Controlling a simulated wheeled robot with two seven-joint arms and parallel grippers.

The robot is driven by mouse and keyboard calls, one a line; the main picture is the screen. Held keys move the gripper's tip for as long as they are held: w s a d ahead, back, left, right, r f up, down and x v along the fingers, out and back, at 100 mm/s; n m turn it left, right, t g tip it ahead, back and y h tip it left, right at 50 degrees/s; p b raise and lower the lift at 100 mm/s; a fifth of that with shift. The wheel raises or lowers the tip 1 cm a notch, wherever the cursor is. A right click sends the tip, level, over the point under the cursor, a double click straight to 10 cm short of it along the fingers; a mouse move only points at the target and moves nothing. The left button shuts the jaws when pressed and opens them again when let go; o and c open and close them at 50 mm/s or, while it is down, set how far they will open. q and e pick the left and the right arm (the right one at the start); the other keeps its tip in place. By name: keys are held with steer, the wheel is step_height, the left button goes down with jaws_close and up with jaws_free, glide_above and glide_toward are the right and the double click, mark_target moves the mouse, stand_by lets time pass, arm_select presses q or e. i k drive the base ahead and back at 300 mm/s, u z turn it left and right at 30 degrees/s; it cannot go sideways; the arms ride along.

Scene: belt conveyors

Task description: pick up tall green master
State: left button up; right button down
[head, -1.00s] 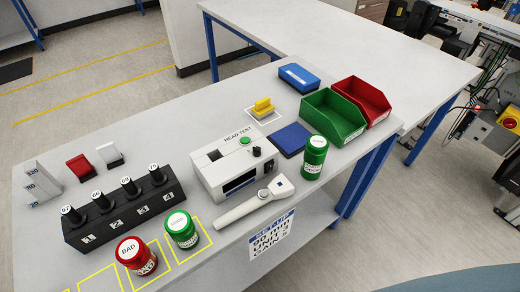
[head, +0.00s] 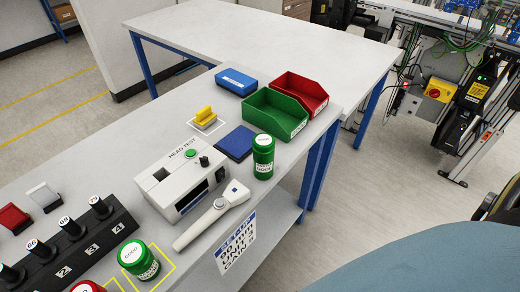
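The tall green master (head: 263,158) is a green cylinder with a white label and a pale top marked GOOD. It stands upright near the front edge of the grey bench, right of the head test box. A shorter green jar (head: 138,260), also marked GOOD, stands in a yellow outlined square at the lower left. Only the top of a red jar (head: 88,286) shows at the bottom edge. Neither of my grippers is in view.
The white head test box (head: 183,177), a white handheld probe (head: 212,216) and a blue pad (head: 236,143) lie near the tall master. Green (head: 279,122) and red (head: 312,102) bins stand behind it. A black numbered rack (head: 75,246) is at left.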

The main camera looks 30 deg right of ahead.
mark_target(263, 144)
steer(key=u, duration=0.1)
steer(key=k, duration=1.05)
steer(key=z, duration=1)
steer(key=i, duration=0.65)
steer(key=u, duration=0.25)
